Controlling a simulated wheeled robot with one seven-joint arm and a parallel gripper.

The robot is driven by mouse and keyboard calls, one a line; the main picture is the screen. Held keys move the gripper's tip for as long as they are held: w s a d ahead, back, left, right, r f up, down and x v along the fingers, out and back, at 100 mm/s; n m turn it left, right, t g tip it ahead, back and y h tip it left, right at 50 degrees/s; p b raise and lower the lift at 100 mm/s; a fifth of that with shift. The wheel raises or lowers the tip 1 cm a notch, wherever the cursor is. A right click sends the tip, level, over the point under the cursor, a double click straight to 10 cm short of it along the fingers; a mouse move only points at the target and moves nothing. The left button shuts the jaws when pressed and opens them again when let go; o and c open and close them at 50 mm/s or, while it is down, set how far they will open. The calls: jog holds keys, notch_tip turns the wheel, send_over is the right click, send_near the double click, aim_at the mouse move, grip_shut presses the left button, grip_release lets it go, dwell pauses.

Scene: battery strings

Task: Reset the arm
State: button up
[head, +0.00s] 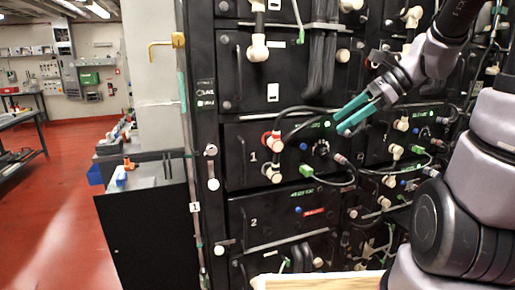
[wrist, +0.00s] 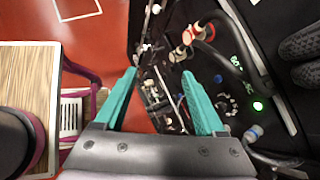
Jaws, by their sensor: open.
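My gripper (head: 350,115) has teal fingers and is in front of the black battery rack, near the module marked 1. In the wrist view my gripper (wrist: 160,100) is open, its two teal fingers apart with nothing between them. The arm reaches in from the right side of the head view. The black battery rack (head: 262,215) has modules marked 1 and 2, with white and red-ringed connectors (head: 275,138) and black cables. In the wrist view the red-ringed connectors (wrist: 188,38) lie above the right finger.
A dark cabinet (head: 150,235) stands left of the rack, with small items on top. Red floor (head: 65,200) is open at the left, with workbenches beyond. A wooden surface (wrist: 28,75) shows at left in the wrist view. Cables (head: 318,70) hang close to my gripper.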

jog(key=s+d+r+n+t+h, duration=0.3)
jog(key=s+r+n+h, duration=0.3)
jog(key=n, duration=0.9)
jog(key=shift+s+r+t+h, duration=0.35)
jog(key=shift+s+t+h, duration=0.15)
jog(key=shift+s, duration=0.7)
